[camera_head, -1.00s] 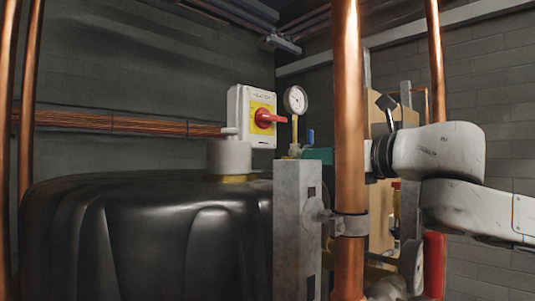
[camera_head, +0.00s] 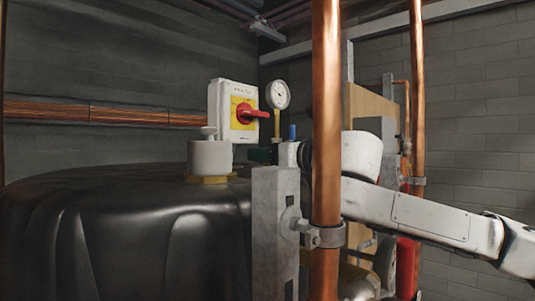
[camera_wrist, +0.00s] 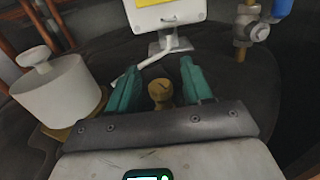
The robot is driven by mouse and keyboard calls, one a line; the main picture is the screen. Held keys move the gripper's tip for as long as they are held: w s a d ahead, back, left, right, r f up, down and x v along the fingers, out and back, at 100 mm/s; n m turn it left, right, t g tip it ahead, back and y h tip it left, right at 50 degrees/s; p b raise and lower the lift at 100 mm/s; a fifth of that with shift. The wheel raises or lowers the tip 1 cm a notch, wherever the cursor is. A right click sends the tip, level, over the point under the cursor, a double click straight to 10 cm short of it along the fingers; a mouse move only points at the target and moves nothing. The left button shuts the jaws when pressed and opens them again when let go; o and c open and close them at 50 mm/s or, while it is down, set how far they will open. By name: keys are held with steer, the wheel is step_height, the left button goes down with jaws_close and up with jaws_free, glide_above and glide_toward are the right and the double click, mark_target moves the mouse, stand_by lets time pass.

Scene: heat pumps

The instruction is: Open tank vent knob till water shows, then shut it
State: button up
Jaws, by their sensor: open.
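The black tank (camera_head: 130,235) fills the lower left of the head view. A small brass knob (camera_wrist: 160,92) stands in the wrist view, between the two green fingers of my gripper (camera_wrist: 160,74). It looks like the vent knob; the fingers are apart, with a gap on each side of it. In the head view my gripper (camera_head: 262,155) is partly hidden behind the grey post, just right of a pale capped cylinder (camera_head: 210,158) on the tank. That cylinder (camera_wrist: 62,90) is left of the fingers in the wrist view. No water shows.
A switch box with a red handle (camera_head: 248,113) and a round gauge (camera_head: 278,95) stand behind my gripper. A grey post (camera_head: 275,225) and copper pipe (camera_head: 327,130) stand in front of my arm.

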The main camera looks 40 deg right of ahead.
steer(key=shift+c, duration=0.5)
jaws_close()
steer(key=shift+a+f+h+b, duration=0.1)
steer(key=shift+f+h+b, duration=0.05)
steer(key=shift+h+b, duration=0.2)
steer(key=shift+m+h+b, duration=0.8)
steer(key=shift+h, duration=0.05)
steer(key=shift+m+g+h+b, duration=0.8)
steer(key=shift+m+h, duration=0.8)
steer(key=shift+h, duration=0.8)
steer(key=shift+o, duration=0.5)
jaws_free()
